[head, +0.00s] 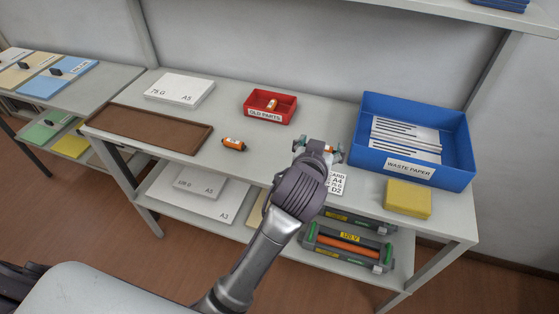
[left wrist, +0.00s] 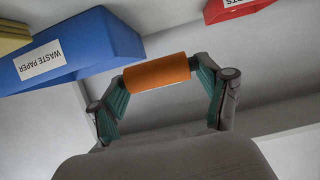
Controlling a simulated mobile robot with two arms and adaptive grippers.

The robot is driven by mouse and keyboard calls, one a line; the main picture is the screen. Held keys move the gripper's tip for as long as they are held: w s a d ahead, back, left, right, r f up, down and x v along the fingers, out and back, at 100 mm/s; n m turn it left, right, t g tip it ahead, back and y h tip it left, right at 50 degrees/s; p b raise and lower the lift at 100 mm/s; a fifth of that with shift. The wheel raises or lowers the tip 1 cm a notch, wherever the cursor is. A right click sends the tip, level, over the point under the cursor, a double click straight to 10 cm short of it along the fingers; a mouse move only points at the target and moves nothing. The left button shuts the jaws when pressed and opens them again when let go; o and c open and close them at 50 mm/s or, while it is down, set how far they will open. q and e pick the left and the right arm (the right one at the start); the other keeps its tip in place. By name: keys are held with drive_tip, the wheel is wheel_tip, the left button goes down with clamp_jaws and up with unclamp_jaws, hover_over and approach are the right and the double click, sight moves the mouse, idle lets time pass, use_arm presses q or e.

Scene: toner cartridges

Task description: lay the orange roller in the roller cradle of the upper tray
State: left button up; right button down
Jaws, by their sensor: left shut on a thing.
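My left gripper (head: 318,149) is above the front part of the table, right of its middle, shut on the orange roller (left wrist: 158,72). In the left wrist view the roller lies crosswise between the two teal finger pads (left wrist: 160,88). I cannot make out an empty cradle. My right gripper is not in view.
A blue waste paper bin (head: 452,172) and a yellow block (head: 407,198) stand at right. A red old parts box (head: 284,115), an orange-black cylinder (head: 234,144), a paper stack (head: 180,88) and a brown tray (head: 150,132) are leftward. The tabletop front edge overhangs the shelf.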

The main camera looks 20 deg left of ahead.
use_arm(q)
hover_over(280, 161)
wheel_tip(280, 161, down, 7)
drive_tip(key=shift+r, duration=0.1)
drive_tip(key=shift+f+p, duration=0.5)
drive_tip(key=shift+f, duration=1.45)
drive_tip(key=shift+f, duration=0.1)
drive_tip(key=o, duration=1)
drive_tip(key=shift+f, duration=0.1)
drive_tip(key=shift+f+b, duration=0.1)
drive_tip(key=shift+b, duration=0.4)
drive_tip(key=v, duration=1.4)
drive_tip(key=shift+a+f, duration=0.2)
drive_tip(key=shift+a, duration=0.1)
